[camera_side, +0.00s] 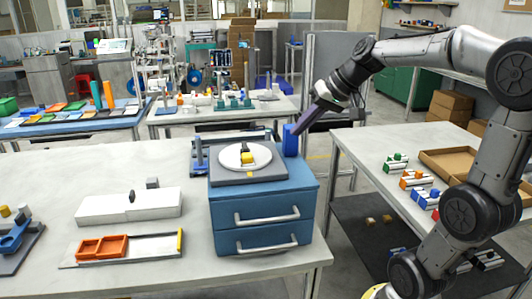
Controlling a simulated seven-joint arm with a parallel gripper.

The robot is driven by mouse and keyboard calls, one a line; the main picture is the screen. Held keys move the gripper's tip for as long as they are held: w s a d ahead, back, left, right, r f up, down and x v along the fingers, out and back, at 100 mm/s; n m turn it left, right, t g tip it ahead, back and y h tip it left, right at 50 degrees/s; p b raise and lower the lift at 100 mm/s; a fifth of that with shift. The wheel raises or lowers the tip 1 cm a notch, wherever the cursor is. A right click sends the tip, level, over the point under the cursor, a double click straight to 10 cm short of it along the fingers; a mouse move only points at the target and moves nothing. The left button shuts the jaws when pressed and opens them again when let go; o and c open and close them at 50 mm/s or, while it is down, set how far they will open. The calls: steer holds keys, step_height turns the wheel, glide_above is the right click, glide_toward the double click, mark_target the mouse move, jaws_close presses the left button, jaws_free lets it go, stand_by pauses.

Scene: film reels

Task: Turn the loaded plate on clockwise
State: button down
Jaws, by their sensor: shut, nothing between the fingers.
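The loaded plate is a round white disc (232,155) on a dark grey square base (268,174). The base rests on top of a blue two-drawer cabinet (264,210). A yellow block (248,157) with a dark part beside it sits near the middle of the plate. My gripper (297,130) reaches in from the right, tilted down to the left. It is shut and empty, near a blue upright block (290,140) at the back right of the cabinet top. It is apart from the plate; whether it touches the blue block I cannot tell.
A blue-grey upright post (199,152) stands left of the plate. On the table's left lie a white box (130,207) and a tray with an orange frame (102,247). The cabinet stands near the table's right edge, with a gap before the right table (360,150).

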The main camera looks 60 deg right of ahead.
steer(key=d, duration=0.1)
glide_toward(257, 162)
steer(key=f, duration=0.1)
steer(key=d+f, duration=0.1)
steer(key=f, duration=0.1)
steer(key=w+d+f, duration=0.1)
steer(key=shift+f, duration=0.35)
steer(key=shift+w+a+r, duration=0.1)
steer(key=shift+w+a, duration=1.1)
steer(key=shift+w, duration=0.05)
